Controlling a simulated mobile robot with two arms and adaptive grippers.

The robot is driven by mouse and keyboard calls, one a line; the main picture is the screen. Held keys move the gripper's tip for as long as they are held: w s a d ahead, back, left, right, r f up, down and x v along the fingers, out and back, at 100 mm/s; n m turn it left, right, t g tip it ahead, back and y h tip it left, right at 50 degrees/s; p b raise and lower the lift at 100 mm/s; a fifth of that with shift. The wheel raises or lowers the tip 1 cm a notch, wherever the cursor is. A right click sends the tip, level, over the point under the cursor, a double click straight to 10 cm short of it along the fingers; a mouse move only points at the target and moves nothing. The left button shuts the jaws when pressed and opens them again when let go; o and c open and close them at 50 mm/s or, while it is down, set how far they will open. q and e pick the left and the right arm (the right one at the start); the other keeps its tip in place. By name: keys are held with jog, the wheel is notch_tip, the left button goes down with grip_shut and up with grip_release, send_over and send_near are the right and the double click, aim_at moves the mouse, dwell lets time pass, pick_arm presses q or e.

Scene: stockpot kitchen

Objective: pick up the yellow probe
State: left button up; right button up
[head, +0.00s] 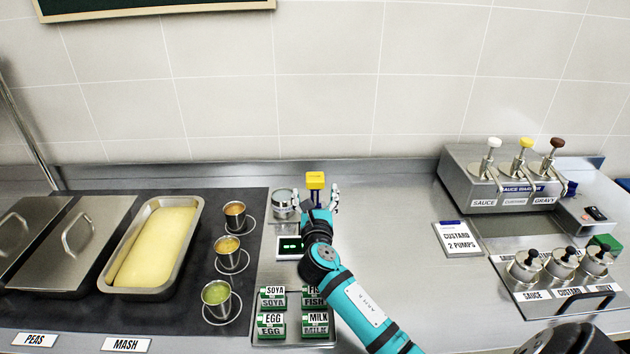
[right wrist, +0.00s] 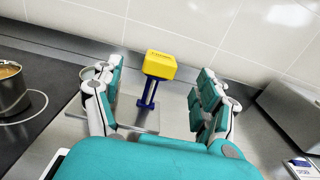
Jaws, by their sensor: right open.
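The yellow probe (head: 315,181) has a yellow block head on a dark blue stand or stem, upright near the back wall in the head view. In the right wrist view the yellow probe (right wrist: 160,66) stands between and beyond my fingers, with a gap on both sides. My right gripper (head: 318,200) is open around the probe's line, its fingers pointing to the wall. It also shows in the right wrist view (right wrist: 158,92), with nothing held. The lower end of the probe is partly hidden by my gripper in the head view. My left gripper is not in view.
A small metal pot (head: 281,203) stands just left of the gripper, and a scale with a green display (head: 290,246) lies below it. Metal cups (head: 216,295) and allergen-labelled blocks (head: 271,325) are nearer.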

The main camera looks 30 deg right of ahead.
aim_at(315, 183)
jog(key=x, duration=0.3)
jog(key=shift+w+d, duration=0.1)
jog(key=shift+w, duration=0.1)
jog(key=shift+f+x, duration=0.15)
jog(key=shift+x, duration=1.15)
jog(key=shift+f+x, duration=0.2)
jog(key=shift+x, duration=1.15)
jog(key=shift+s, duration=0.1)
jog(key=shift+r, duration=0.1)
jog(key=shift+c, duration=0.3)
jog(key=shift+d, duration=0.1)
jog(key=c, duration=1.2)
notch_tip(315, 183, up, 10)
jog(key=shift+p, duration=1.05)
